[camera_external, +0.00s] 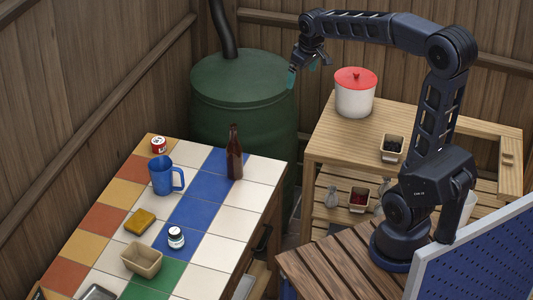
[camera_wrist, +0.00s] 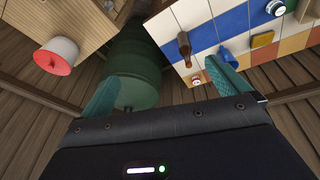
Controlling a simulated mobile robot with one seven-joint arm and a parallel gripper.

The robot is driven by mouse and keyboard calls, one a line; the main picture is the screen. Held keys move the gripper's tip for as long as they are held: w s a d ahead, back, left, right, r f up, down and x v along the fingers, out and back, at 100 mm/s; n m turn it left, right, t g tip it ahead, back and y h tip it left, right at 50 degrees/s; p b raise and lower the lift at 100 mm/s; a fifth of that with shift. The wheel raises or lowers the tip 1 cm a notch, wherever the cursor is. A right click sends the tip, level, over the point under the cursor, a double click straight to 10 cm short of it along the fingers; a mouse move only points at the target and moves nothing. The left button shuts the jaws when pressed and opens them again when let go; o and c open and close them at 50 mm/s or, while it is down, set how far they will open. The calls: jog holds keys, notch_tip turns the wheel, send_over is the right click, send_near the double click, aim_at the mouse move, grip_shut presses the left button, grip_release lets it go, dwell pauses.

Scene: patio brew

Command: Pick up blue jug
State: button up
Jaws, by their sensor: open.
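The blue jug (camera_external: 161,176) stands upright on the tiled counter (camera_external: 211,231) in the external view, with its handle towards the right. My gripper (camera_external: 308,67) is raised high, above and to the right of the green barrel, well away from the jug. In the wrist view my gripper (camera_wrist: 164,86) has its two teal fingers spread wide with nothing held between them. The jug appears largely hidden behind the right finger there.
A brown bottle (camera_external: 235,153) stands right of the jug. A red-and-white can (camera_external: 159,145), yellow sponge (camera_external: 140,221), small jar (camera_external: 176,238) and tan bowl (camera_external: 142,260) share the counter. The green barrel (camera_external: 240,95) is behind it. A red-lidded white pot (camera_external: 355,94) stands on the wooden table.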

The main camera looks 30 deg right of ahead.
jog(key=w+a+f+n+g, duration=0.15)
jog(key=w+a+f, duration=0.25)
jog(key=w+a, duration=0.65)
jog(key=n+g, duration=0.2)
jog(key=n, duration=0.6)
send_near(167, 174)
jog(key=w+f, duration=0.3)
jog(key=shift+m+t+h, duration=0.25)
jog(key=shift+h, duration=0.05)
jog(key=f, duration=1)
jog(key=shift+w+d+f, duration=0.2)
jog(key=shift+w+d, duration=0.05)
jog(key=shift+w, duration=0.05)
jog(key=c, duration=0.9)
